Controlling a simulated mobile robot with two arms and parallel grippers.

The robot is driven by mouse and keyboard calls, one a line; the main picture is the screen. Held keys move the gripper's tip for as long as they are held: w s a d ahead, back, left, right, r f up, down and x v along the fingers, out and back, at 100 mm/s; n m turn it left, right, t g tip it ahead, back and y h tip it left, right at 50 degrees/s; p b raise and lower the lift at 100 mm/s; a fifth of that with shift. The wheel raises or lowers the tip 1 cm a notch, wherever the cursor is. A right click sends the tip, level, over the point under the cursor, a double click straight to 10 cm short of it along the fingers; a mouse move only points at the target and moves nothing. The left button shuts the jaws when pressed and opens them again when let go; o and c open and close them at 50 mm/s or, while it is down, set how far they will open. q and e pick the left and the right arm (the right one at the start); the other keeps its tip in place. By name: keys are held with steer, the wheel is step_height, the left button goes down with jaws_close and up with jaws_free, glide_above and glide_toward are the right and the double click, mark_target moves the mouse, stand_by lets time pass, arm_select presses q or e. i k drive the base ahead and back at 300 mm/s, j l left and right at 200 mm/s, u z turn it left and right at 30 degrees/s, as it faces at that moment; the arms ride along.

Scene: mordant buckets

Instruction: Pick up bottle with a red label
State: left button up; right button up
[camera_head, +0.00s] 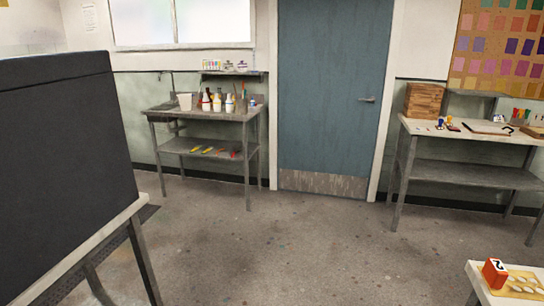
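A group of small bottles stands on the grey metal table (160,111) against the back wall, left of the door. One white bottle (206,101) at the left of the group seems to have a red label. The bottle (217,103) next to it also seems to show some red, but the labels are too small to read. Another bottle (229,104) shows yellow. Neither of my grippers is in view, and the bottles stand well away across the room.
A large dark panel (65,165) on legs fills the left foreground. Speckled floor (300,240) is open up to the blue door (333,90). A workbench (470,175) stands at the right. A low white table (480,280) with a red box (494,273) is at the lower right.

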mark_target(206, 101)
steer(key=i, duration=1.1)
steer(key=i+j+z, duration=0.1)
steer(key=i, duration=1)
steer(key=i+u, duration=0.35)
steer(key=i, duration=0.15)
steer(key=i+l+u, duration=0.3)
steer(key=i, duration=0.2)
steer(key=i+l+u, duration=0.2)
steer(key=i+u, duration=0.15)
steer(key=i+l+u, duration=0.3)
steer(key=i+l, duration=0.15)
steer(key=i, duration=0.1)
